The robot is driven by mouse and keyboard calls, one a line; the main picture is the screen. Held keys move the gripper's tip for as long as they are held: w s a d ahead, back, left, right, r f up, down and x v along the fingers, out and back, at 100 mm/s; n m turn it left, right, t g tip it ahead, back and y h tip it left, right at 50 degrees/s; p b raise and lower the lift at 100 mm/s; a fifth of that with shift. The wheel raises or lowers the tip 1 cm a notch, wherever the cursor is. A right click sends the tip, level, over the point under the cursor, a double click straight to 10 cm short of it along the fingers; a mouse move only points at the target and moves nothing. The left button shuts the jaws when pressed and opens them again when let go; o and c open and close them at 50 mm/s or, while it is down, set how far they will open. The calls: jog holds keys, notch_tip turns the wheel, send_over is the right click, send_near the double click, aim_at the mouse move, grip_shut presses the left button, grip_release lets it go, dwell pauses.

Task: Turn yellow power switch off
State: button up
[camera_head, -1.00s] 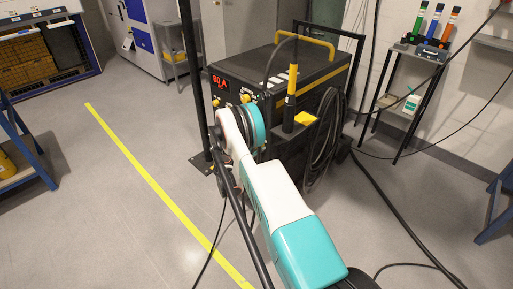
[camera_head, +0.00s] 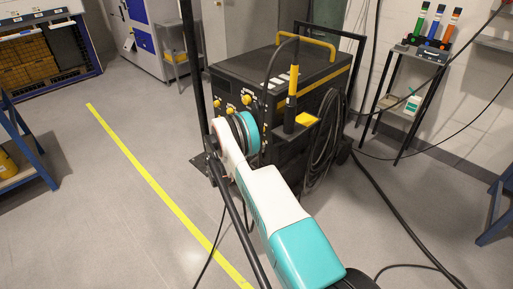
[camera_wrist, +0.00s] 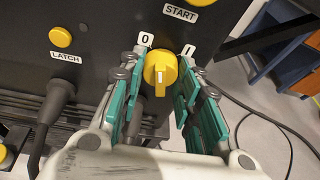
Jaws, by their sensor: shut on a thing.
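The yellow power switch (camera_wrist: 160,70) is a round knob with a pale line on its face, on a black panel in the wrist view. A "0" label (camera_wrist: 145,39) is at its upper left and an "I" label (camera_wrist: 188,50) at its upper right. My gripper (camera_wrist: 166,58) has its teal fingers on either side of the knob and is shut on it. In the head view my arm hides the gripper and the switch. The black power unit (camera_head: 325,82) shows behind the arm, and its display (camera_head: 221,82) is dark.
A yellow button marked LATCH (camera_wrist: 61,37) and a START label (camera_wrist: 180,13) are near the switch. A plugged-in cable (camera_wrist: 54,110) hangs at left. A torch-like tool (camera_head: 291,92) and coiled hose (camera_head: 324,130) are on the unit's side.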

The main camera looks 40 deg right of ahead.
jog(key=shift+n+g, duration=0.3)
jog(key=shift+n, duration=0.1)
dwell(0.3)
jog(key=o, duration=1.1)
jog(key=shift+c, duration=0.2)
jog(key=v, duration=1.2)
